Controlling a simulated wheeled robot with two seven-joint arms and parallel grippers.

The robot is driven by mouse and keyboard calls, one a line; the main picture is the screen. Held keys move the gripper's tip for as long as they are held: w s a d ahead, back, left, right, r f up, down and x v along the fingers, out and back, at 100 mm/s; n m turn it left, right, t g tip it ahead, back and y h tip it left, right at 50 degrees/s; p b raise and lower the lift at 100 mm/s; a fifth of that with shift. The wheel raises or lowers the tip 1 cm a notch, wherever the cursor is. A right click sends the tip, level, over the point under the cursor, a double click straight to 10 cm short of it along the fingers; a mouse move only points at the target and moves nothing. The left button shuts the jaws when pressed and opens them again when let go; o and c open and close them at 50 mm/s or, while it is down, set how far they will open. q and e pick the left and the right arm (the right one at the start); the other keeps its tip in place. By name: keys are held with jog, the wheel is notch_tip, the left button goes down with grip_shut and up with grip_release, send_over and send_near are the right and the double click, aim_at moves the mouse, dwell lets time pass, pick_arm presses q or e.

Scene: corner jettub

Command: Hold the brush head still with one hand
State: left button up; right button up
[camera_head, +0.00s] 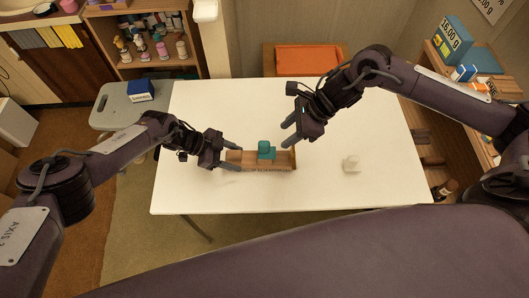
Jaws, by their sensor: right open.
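A wooden tray-like block (279,167) lies near the middle of the white table, with a small teal piece (266,150) on it. I cannot tell which part is the brush head. My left gripper (239,156) is at the left end of the wooden piece, its two fingers apart with that end between them. Whether they press on it is not clear. My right gripper (287,132) is open above and behind the right part of the wooden piece, its fingers pointing left and down. Nothing shows between them.
A small whitish object (351,163) stands on the white table (330,192) to the right. The table's front and left are clear. An orange-topped box (309,59) is behind the table. A grey stool (119,101) with a blue box (140,90) stands at the left.

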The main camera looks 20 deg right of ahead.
pick_arm(q)
jog(key=shift+w, duration=0.1)
jog(key=shift+a+r, duration=0.1)
jog(key=shift+a, duration=0.05)
jog(key=v, duration=1.1)
jog(key=shift+a+r, duration=0.2)
jog(key=shift+a, duration=0.1)
